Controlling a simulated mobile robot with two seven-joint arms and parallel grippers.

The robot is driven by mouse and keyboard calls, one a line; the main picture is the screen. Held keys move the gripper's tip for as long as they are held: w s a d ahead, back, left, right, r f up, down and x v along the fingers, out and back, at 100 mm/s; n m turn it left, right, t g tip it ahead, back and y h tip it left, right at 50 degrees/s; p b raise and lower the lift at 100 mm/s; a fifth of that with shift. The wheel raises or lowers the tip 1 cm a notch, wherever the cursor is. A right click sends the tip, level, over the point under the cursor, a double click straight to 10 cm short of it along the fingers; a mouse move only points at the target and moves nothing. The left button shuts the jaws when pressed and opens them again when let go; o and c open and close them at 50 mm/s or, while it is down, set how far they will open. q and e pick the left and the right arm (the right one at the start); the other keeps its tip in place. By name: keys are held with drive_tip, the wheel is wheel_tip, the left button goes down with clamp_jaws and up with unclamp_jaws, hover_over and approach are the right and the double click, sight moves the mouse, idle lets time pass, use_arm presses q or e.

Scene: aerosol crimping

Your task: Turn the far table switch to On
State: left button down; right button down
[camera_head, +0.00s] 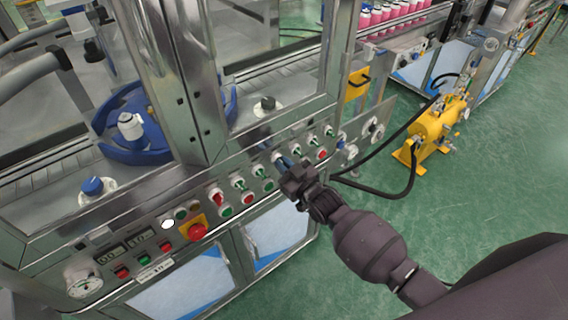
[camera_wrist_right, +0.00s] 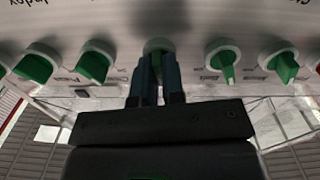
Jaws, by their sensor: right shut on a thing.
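A row of green rotary switches runs along the machine's slanted front panel. My right gripper (camera_head: 283,164) is at this row, and its two fingers (camera_wrist_right: 156,80) are shut on a green switch knob (camera_wrist_right: 158,46). The fingers hide most of that knob, so I cannot tell its turned position. Free green knobs stand on both sides of it, with one to the left (camera_wrist_right: 97,62) and one to the right (camera_wrist_right: 222,62). The small labels are too blurred to tell which knob is the table switch. My left gripper is not in view.
Green and red push buttons (camera_head: 248,199) sit below the switches. A red emergency stop (camera_head: 197,231) on a yellow plate is at the lower left of the panel. A steel frame post (camera_head: 180,80) rises behind. A yellow pump (camera_head: 436,122) stands on the open green floor.

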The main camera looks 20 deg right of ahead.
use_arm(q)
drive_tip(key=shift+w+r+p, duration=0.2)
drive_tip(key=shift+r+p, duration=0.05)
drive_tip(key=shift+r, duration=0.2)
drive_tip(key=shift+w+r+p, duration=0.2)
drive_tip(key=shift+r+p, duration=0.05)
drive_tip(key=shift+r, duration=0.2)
use_arm(e)
drive_tip(key=shift+d+m, duration=0.1)
drive_tip(key=shift+m, duration=3.8)
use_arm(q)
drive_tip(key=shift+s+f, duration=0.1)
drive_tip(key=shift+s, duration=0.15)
use_arm(e)
drive_tip(key=c, duration=1.3)
unclamp_jaws()
drive_tip(key=shift+o, duration=0.4)
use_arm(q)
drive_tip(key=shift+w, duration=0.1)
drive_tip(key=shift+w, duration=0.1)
